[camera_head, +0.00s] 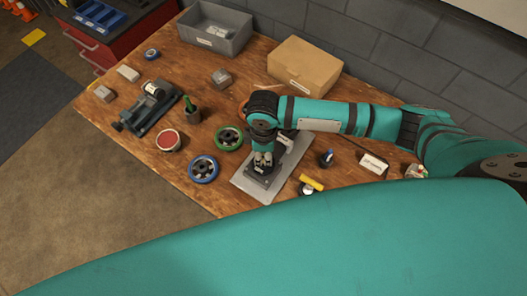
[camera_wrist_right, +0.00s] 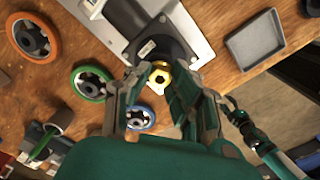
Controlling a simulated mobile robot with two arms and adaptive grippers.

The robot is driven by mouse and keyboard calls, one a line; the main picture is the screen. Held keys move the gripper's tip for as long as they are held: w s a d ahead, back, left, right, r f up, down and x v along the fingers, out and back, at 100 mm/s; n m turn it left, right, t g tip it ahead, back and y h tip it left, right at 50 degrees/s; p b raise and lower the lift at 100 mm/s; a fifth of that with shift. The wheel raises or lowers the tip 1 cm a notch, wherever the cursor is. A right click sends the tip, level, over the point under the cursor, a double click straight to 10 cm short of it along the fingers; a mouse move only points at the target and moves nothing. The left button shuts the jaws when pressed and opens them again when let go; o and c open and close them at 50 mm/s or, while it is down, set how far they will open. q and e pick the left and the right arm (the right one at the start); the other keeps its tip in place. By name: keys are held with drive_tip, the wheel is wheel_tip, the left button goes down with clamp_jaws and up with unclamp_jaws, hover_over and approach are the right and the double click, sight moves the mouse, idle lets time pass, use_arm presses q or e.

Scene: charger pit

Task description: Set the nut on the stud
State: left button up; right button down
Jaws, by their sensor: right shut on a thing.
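In the wrist view a brass-yellow nut (camera_wrist_right: 158,82) sits between the fingertips of my right gripper (camera_wrist_right: 152,88), which is shut on it. In the head view my right gripper (camera_head: 263,160) points down over a black mount (camera_head: 259,180) on a grey metal plate (camera_head: 273,190). The wrist view shows the mount (camera_wrist_right: 165,45) with a pale label, just beyond the fingertips. I cannot make out the stud, or whether the nut touches it. A teal and dark arm end, seemingly my left gripper (camera_wrist_right: 235,112), is at the right of the wrist view; its fingers are unclear.
Blue (camera_head: 203,168) and green (camera_head: 229,138) wheels lie left of the plate. A red-topped tin (camera_head: 168,141) and a vise (camera_head: 145,110) stand farther left. A cardboard box (camera_head: 304,68) and grey bin (camera_head: 215,29) are behind. A grey tray (camera_wrist_right: 255,38) shows in the wrist view.

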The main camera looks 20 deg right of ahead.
drive_tip(key=shift+f, duration=0.5)
drive_tip(key=c, duration=1.1)
unclamp_jaws()
wheel_tip(320, 180, up, 12)
drive_tip(key=shift+s+f, duration=0.1)
